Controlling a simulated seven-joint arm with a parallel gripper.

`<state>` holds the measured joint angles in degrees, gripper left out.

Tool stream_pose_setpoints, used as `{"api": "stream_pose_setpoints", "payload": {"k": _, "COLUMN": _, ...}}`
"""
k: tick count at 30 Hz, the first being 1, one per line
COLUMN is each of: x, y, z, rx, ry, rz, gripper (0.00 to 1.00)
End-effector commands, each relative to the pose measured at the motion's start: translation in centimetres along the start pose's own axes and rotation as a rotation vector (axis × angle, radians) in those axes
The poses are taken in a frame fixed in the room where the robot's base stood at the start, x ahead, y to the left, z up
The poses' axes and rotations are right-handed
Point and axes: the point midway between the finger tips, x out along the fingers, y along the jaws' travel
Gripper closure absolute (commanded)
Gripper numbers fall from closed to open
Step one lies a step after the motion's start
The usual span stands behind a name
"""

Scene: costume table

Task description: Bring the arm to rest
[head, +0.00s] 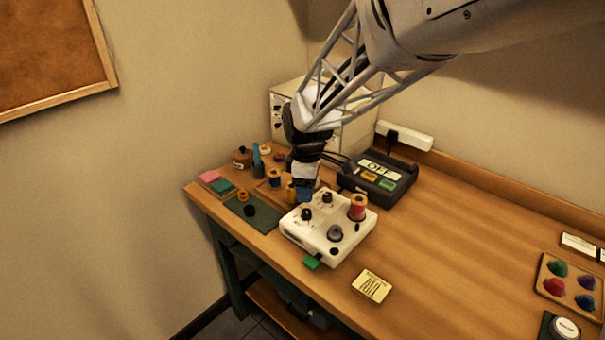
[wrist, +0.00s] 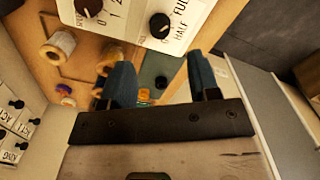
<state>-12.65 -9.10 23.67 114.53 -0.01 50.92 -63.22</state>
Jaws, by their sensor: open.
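My arm reaches in from the top right of the head view. My gripper (head: 304,193) points down over the left part of the table, just behind the white control box (head: 332,247). In the wrist view my gripper (wrist: 160,82) has its two blue fingers apart, with no object held between them. Behind the gap a dark green mat (wrist: 152,66) with a small black knob (wrist: 161,82) shows. The control box (wrist: 185,18) with its dials is at the top of that view. The exact gap between fingers and box cannot be told.
Spools and bottles (head: 242,157) crowd the table around my gripper. A grey device with lit buttons (head: 378,177) stands to the right, and a pale panelled box (head: 281,105) behind. The table's middle right (head: 460,240) is clear.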

Motion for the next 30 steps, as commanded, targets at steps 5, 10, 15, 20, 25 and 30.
{"api": "stream_pose_setpoints", "payload": {"k": 5, "x": 0.0, "y": 0.0, "z": 0.0, "rx": 0.0, "ry": 0.0, "rz": 0.0, "gripper": 0.44}}
{"api": "stream_pose_setpoints", "payload": {"k": 10, "x": -0.1, "y": -0.1, "z": 0.1, "rx": 0.004, "ry": 0.001, "rz": 0.001, "gripper": 0.44}}
{"api": "stream_pose_setpoints", "payload": {"k": 15, "x": -0.9, "y": -0.7, "z": 0.9, "rx": 0.046, "ry": 0.005, "rz": 0.01, "gripper": 0.44}}
{"api": "stream_pose_setpoints", "payload": {"k": 20, "x": -2.6, "y": -2.2, "z": 2.8, "rx": 0.147, "ry": 0.014, "rz": 0.027, "gripper": 0.44}}
{"api": "stream_pose_setpoints", "payload": {"k": 25, "x": -4.9, "y": -4.8, "z": 5.7, "rx": 0.311, "ry": 0.03, "rz": 0.051, "gripper": 0.44}}
{"api": "stream_pose_setpoints", "payload": {"k": 30, "x": -7.0, "y": -8.1, "z": 8.8, "rx": 0.497, "ry": 0.052, "rz": 0.076, "gripper": 0.44}}
